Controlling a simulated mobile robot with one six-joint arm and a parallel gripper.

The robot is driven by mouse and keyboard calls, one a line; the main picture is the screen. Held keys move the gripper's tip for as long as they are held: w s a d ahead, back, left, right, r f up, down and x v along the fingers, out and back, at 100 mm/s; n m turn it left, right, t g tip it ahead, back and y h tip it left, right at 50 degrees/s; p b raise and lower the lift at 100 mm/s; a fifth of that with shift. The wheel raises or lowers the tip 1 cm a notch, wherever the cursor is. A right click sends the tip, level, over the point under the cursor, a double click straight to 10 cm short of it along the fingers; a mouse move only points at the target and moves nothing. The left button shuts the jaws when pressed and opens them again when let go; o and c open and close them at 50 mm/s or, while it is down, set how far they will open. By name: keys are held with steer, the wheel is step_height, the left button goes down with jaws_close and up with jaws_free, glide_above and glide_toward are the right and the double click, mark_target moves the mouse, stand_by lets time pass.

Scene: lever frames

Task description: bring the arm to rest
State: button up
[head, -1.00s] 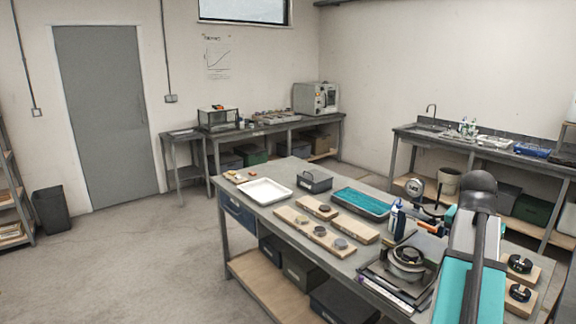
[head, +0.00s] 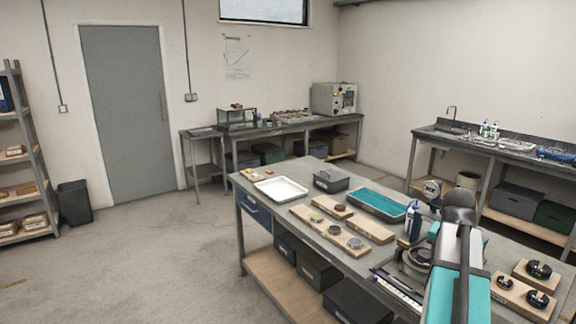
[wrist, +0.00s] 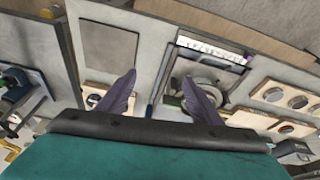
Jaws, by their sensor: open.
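My gripper (wrist: 155,98) shows in the wrist view as two dark fingers spread well apart, with nothing between them. It is above the workbench, and the bench top passes below the fingers. In the head view my teal and grey arm stands at the lower right, over the near right part of the workbench (head: 262,203). The arm hides part of the bench there, and the fingers cannot be made out in that view.
On the bench are a white tray (head: 281,189), a teal-lined tray (head: 377,203), a dark caddy (head: 331,181), wooden boards with round parts (head: 328,231) and a blue-white bottle (head: 412,220). A side bench with a sink (head: 452,133) stands behind. The floor at left (head: 140,260) is clear.

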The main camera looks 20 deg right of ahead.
steer(key=w+a+f+n+g+y, duration=0.1)
steer(key=w+a+f+n+g, duration=0.15)
steer(key=a+f, duration=1.2)
steer(key=w+a+f+n+g+y, duration=0.1)
steer(key=w+a+f+n+y, duration=0.15)
steer(key=a+f, duration=1.2)
steer(key=s+a+f+n+g, duration=0.1)
steer(key=s+a+f+n, duration=0.3)
steer(key=s+a+f, duration=0.5)
steer(key=s+a+f+n+g, duration=0.2)
steer(key=s+a+f+n, duration=0.2)
steer(key=s+a+f, duration=0.5)
steer(key=x, duration=0.9)
steer(key=shift+s+f+b, duration=0.15)
steer(key=shift+s+b, duration=0.15)
steer(key=shift+s, duration=0.25)
steer(key=shift+d+g, duration=0.15)
steer(key=shift+g, duration=0.1)
